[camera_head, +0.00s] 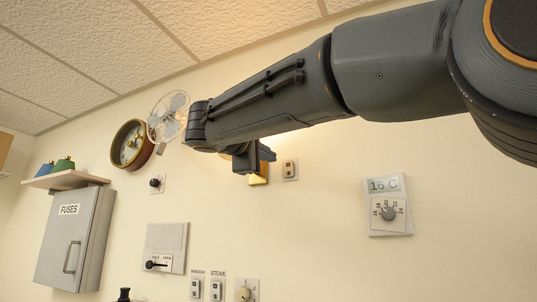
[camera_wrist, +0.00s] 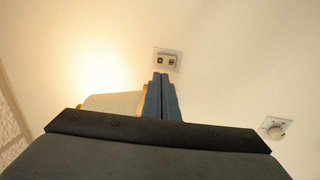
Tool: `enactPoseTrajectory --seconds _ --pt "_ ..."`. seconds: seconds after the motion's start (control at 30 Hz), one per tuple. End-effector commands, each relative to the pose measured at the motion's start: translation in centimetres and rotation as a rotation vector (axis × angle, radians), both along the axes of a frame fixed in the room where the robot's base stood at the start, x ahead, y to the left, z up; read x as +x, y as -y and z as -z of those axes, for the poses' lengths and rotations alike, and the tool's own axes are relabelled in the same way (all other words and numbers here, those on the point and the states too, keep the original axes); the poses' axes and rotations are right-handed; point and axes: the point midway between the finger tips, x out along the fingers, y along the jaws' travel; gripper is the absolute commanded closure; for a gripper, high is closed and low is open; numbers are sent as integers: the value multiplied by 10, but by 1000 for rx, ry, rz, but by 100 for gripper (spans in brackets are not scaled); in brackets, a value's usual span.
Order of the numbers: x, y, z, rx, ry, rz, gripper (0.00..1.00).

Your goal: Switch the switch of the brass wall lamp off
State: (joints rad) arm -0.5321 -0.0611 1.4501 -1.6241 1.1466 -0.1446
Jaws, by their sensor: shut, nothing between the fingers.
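The brass wall lamp (camera_head: 259,178) is mostly hidden behind my gripper in the head view. In the wrist view a pale lampshade (camera_wrist: 112,103) shows left of the fingers, with a bright warm glow on the wall above it. A small switch plate (camera_head: 290,170) is on the wall just right of the lamp. In the wrist view the switch plate (camera_wrist: 167,61) lies just beyond the fingertips, with two dark marks on its face. My gripper (camera_head: 268,155) is shut and empty; its closed fingers (camera_wrist: 161,77) point at the plate's lower edge. Contact cannot be told.
A wall knob (camera_wrist: 275,128) is at right in the wrist view. The head view shows a thermostat (camera_head: 388,206) at right, window (camera_head: 196,288) and stove (camera_head: 216,289) switches below, a slider panel (camera_head: 165,248), a fuse box (camera_head: 76,238), a clock (camera_head: 131,145) and a fan (camera_head: 168,116).

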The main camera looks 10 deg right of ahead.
Motion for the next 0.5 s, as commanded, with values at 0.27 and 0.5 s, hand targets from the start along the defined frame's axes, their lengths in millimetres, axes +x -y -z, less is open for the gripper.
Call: enactPoseTrajectory --seconds 0.27,0.5 --pt "45 34 -8 -1 -2 4 100" --pt "74 55 -13 -1 -2 1 100"
